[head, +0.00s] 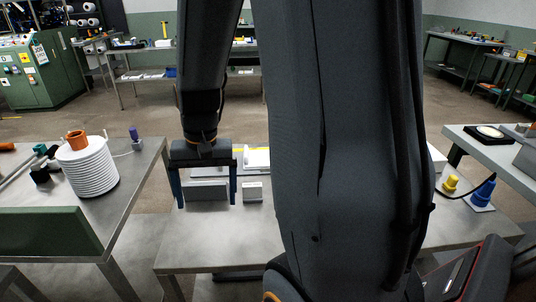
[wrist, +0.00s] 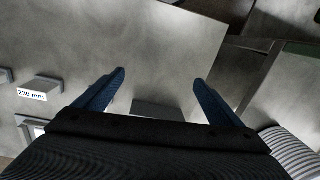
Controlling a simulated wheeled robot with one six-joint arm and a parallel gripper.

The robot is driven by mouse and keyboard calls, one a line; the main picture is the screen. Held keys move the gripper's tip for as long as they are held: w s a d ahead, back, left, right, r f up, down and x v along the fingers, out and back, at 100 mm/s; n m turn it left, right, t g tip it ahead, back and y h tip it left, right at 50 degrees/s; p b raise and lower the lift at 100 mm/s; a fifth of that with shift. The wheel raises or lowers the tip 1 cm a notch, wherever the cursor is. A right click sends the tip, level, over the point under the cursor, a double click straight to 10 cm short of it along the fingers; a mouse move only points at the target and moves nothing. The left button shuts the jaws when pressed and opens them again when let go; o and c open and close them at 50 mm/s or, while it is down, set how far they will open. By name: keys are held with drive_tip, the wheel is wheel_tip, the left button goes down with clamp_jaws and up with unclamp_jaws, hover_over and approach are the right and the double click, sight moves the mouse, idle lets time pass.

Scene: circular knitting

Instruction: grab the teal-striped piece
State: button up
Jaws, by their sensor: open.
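I cannot make out any teal-striped piece in either view; my arm hides part of the middle table in the head view. My gripper (head: 206,203) points down over that table (head: 215,232), its two blue fingers wide apart and empty. It also shows in the wrist view (wrist: 159,76). A grey block (head: 206,191) appears between the fingers in the head view. A dark grey block edge (wrist: 157,109) shows between them in the wrist view, partly hidden by the gripper body. I see no contact with it.
A small labelled grey block (head: 253,191) is right of the fingers; its label reads 230 mm in the wrist view (wrist: 40,88). A white ribbed stack (head: 88,170) stands on the left table. Yellow (head: 450,184) and blue (head: 483,193) pieces are right. The middle table's front is bare.

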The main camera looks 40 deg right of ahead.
drive_tip(key=shift+o, duration=0.8)
drive_tip(key=w+d+m+y+p, duration=0.1)
drive_tip(key=w+d+m, duration=0.4)
drive_tip(key=d, duration=0.2)
drive_tip(key=w+d+m+t, duration=0.1)
drive_tip(key=w+d+m, duration=0.4)
drive_tip(key=d, duration=0.3)
drive_tip(key=shift+d+r+m+y+p, duration=0.3)
drive_tip(key=shift+r+m+y+p, duration=0.1)
drive_tip(key=shift+m, duration=0.3)
drive_tip(key=m+t+y, duration=0.1)
drive_tip(key=m+t, duration=0.1)
drive_tip(key=m, duration=0.5)
approach(252, 157)
drive_tip(key=shift+s+a+r+p, duration=0.2)
drive_tip(key=shift+a+p, duration=0.25)
drive_tip(key=shift+a, duration=0.25)
drive_tip(key=shift+w+d+f+m, duration=0.1)
drive_tip(key=shift+d+f+m, duration=0.1)
drive_tip(key=shift+d+m, duration=0.15)
drive_tip(key=shift+d+p+x, duration=0.2)
drive_tip(key=shift+p+x, duration=0.95)
drive_tip(key=shift+x, duration=2.6)
drive_tip(key=shift+w, duration=0.1)
drive_tip(key=c, duration=1)
